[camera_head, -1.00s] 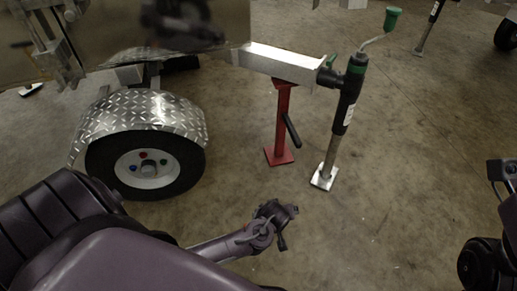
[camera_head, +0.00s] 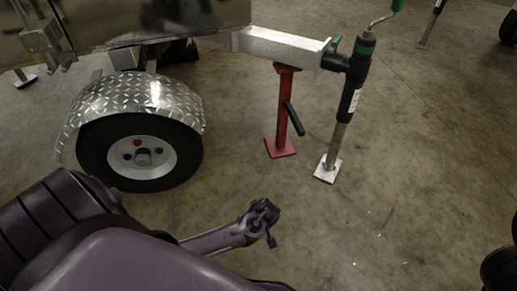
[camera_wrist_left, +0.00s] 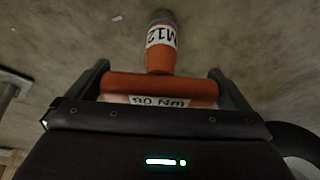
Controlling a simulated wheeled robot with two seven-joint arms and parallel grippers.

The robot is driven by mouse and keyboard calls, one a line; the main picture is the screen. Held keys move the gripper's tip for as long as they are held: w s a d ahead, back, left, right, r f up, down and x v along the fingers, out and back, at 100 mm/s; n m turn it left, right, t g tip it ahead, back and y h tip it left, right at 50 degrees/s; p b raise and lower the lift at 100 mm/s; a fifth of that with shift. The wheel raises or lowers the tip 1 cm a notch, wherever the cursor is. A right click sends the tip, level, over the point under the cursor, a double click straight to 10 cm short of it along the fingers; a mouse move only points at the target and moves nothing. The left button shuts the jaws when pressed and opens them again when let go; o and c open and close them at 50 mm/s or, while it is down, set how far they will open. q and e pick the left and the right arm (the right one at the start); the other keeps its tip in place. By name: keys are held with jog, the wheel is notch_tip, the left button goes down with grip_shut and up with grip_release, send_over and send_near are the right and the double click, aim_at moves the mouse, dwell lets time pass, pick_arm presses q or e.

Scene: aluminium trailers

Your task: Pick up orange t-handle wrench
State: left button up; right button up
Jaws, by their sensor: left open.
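The orange t-handle wrench (camera_wrist_left: 160,88) shows in the left wrist view. Its crossbar, with a "90 Nm" label, lies crosswise between my left gripper's two fingers (camera_wrist_left: 159,70). Its stem points away, with a white "M12" label and a grey end. The bar's ends are close to the fingers; I cannot tell whether they touch. My left gripper is open. In the head view my left gripper (camera_head: 262,214) is small and dark over the floor, and I cannot make out the wrench there. My right gripper is not in view; only a dark part of my right arm shows at the lower right edge.
A trailer wheel (camera_head: 143,157) under a diamond-plate fender (camera_head: 135,98) stands at the left. The concrete floor right of the jack is open.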

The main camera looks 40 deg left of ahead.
pick_arm(q)
jog(key=shift+w+f, duration=0.1)
jog(key=c, duration=1)
jog(key=shift+c, duration=0.2)
